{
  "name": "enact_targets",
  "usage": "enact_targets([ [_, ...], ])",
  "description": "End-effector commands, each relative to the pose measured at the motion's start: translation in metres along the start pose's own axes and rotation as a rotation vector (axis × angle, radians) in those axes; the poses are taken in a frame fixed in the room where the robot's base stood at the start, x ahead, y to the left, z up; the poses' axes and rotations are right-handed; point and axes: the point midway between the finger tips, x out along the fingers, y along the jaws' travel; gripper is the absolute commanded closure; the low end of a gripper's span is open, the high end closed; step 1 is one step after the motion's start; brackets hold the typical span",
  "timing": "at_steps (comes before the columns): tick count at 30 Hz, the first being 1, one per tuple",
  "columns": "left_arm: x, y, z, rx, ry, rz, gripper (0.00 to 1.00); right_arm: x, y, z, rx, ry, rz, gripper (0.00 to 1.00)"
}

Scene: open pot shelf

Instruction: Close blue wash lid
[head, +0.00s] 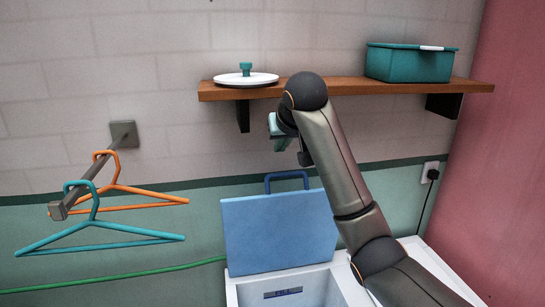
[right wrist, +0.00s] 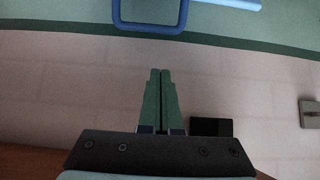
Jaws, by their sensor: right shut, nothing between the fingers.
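The blue lid (head: 280,230) stands raised and open at the back of the white wash box (head: 345,272). Its dark blue loop handle (head: 287,175) is at its top edge, and the handle also shows at the top of the right wrist view (right wrist: 150,28). My right gripper (head: 277,131) is above the handle, below the shelf, apart from the lid. In the right wrist view its two green fingers (right wrist: 160,72) are together with nothing between them, pointing towards the handle. My right arm hides part of the wall behind it. My left gripper is not in view.
A wooden shelf (head: 350,86) above carries a white lid with a teal knob (head: 246,78) and a teal bin (head: 410,65). Orange (head: 150,196) and teal (head: 110,229) hangers hang from a wall rod at left. A green cord (head: 130,276) runs along the wall.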

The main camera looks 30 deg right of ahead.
Motion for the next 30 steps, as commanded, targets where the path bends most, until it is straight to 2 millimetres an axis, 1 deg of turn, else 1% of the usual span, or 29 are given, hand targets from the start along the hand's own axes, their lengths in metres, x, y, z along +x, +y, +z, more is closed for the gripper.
enact_targets([
  [4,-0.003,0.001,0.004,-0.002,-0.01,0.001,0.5,0.001,0.001,-0.003,0.005,0.001,0.001,1.0],
  [8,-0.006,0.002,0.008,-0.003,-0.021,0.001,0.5,0.016,0.001,-0.003,0.005,-0.001,0.002,1.0],
  [15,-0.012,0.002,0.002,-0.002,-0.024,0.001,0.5,0.063,0.001,-0.004,0.004,-0.003,0.002,1.0],
  [22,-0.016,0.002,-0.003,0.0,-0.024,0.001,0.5,0.1,0.001,-0.003,0.004,-0.001,0.002,1.0],
  [30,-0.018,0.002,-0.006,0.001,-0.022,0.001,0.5,0.082,0.001,0.015,0.003,0.004,0.001,1.0],
])
